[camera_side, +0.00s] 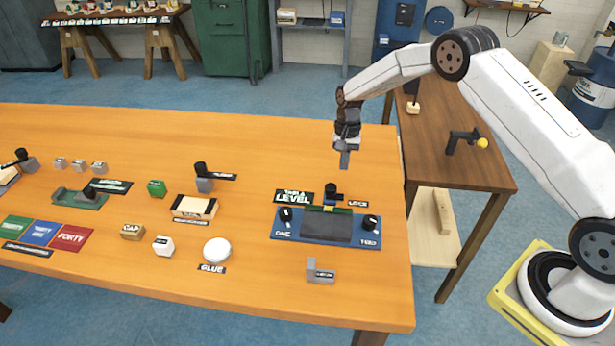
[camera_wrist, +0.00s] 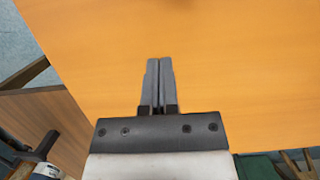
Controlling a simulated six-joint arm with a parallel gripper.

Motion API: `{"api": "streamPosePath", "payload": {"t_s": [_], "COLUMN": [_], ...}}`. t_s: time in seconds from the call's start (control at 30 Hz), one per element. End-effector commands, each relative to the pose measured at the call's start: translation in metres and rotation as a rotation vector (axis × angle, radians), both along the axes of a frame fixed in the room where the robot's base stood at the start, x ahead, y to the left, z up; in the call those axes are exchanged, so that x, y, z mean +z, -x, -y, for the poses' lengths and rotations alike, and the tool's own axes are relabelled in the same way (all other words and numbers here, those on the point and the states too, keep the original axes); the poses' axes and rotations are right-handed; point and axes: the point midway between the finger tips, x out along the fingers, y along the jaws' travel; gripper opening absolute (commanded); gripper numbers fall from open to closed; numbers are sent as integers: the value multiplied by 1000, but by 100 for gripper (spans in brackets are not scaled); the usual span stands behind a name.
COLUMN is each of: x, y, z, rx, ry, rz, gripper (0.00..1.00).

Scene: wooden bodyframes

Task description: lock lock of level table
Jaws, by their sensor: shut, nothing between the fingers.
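The level table (camera_side: 312,228) is a blue base with a dark grey plate, near the right end of the orange table in the side view. Black knobs stand at its left and right front, by labels. Its lock (camera_side: 331,190) is a black knob at the back edge, beside a small label reading "LOCK" (camera_side: 357,203). My gripper (camera_side: 344,163) is above the table, behind and a little right of the lock, pointing down and apart from it. In the wrist view my gripper (camera_wrist: 158,82) is shut and empty over bare wood. The lock is not visible there.
A grey L-shaped block (camera_side: 320,272) stands in front of the level table. A white round glue pot (camera_side: 217,250) and several small blocks lie to the left. The orange table (camera_side: 270,150) is clear behind the lock. A side bench (camera_side: 470,170) stands to the right.

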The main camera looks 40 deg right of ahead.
Motion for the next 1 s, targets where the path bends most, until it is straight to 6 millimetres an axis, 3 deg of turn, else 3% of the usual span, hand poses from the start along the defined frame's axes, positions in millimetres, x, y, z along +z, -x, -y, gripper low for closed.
{"api": "streamPosePath", "payload": {"t_s": [0.23, 0.7, 1.0], "x": [-35, -33, -33], "y": [7, 31, 34], "z": [-6, -31, -34], "rx": [0, 1, 1], "ry": [0, 1, 1], "rz": [-3, 2, 3], "gripper": [0, 0, 0]}}
